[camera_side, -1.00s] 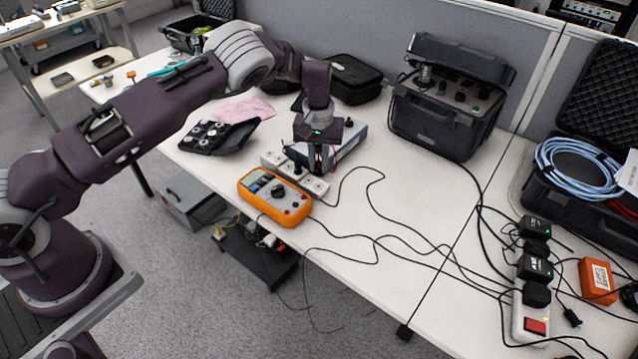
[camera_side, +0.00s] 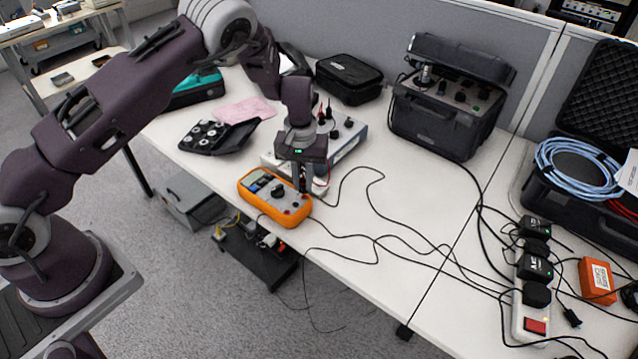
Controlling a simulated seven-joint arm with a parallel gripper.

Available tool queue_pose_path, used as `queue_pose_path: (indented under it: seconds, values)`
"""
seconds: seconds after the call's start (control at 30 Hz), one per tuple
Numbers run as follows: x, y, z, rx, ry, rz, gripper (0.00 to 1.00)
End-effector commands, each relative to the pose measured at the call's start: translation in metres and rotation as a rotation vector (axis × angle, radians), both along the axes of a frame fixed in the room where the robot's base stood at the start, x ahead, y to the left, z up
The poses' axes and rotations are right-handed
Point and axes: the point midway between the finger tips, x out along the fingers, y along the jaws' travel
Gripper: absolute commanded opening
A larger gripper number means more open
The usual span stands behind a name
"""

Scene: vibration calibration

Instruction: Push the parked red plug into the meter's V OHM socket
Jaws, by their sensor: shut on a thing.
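The orange multimeter (camera_side: 262,205) lies face up near the table's front edge, with a dark dial and sockets at its right end. My gripper (camera_side: 303,191) points down at the meter's right end, just above or at the socket area. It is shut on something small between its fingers. I take this for the red plug, but the fingers hide it and its colour cannot be made out. Whether it touches a socket cannot be told.
A grey box with knobs and upright probes (camera_side: 345,140) stands right behind my gripper. Black cables (camera_side: 375,205) run across the table to the right. A black case (camera_side: 222,135) and pink cloth (camera_side: 245,109) lie behind the meter.

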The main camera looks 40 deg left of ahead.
Motion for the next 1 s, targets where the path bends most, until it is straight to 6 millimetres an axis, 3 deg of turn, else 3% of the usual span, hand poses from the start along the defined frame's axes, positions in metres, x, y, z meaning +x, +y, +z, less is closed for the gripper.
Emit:
queue_pose_path:
  seconds: [1.0]
  values:
    - [0.0000, 0.0001, -0.0100, 0.000, 0.000, 0.000, 0.00]
